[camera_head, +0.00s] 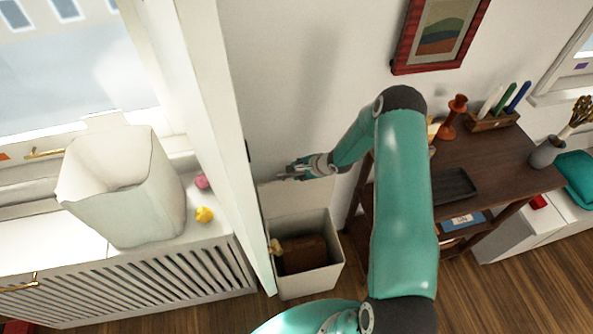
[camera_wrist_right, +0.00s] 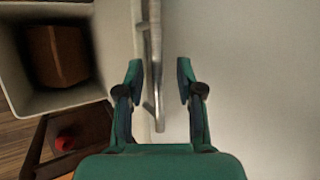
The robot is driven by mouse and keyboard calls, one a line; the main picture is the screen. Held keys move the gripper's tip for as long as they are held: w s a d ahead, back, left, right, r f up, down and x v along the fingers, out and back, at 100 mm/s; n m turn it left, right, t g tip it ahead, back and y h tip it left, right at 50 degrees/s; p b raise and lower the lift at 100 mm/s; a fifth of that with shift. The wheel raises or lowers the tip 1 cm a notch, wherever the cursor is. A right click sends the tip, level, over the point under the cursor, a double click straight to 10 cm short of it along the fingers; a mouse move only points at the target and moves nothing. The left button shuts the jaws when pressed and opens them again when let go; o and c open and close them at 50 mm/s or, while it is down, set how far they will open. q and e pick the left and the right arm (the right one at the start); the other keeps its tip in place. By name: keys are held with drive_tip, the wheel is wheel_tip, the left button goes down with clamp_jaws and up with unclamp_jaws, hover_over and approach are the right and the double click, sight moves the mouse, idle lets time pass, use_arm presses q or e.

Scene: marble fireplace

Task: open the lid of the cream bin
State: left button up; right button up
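The cream bin (camera_head: 334,274) stands on the floor against the wall, its mouth uncovered, with a brown box (camera_head: 304,254) inside. Its lid (camera_head: 288,199) is raised and stands up at the back by the wall. My right gripper (camera_head: 283,176) is by the lid's top edge. In the right wrist view, my right gripper (camera_wrist_right: 158,76) is open. A grey metal bar (camera_wrist_right: 151,50), apparently the lid's handle, lies between its separated fingers. The bin (camera_wrist_right: 14,70) and brown box (camera_wrist_right: 57,55) show at the left there. My left gripper is out of view.
A white post (camera_head: 212,130) rises close to the bin's left. A slatted radiator cover (camera_head: 170,272) bears a white container (camera_head: 140,205), a yellow item (camera_head: 204,215) and a pink one (camera_head: 201,181). A dark wooden shelf (camera_head: 490,165) stands right.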

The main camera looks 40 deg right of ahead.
drive_tip(key=v, duration=0.9)
drive_tip(key=shift+s+r, duration=0.2)
drive_tip(key=shift+r, duration=0.05)
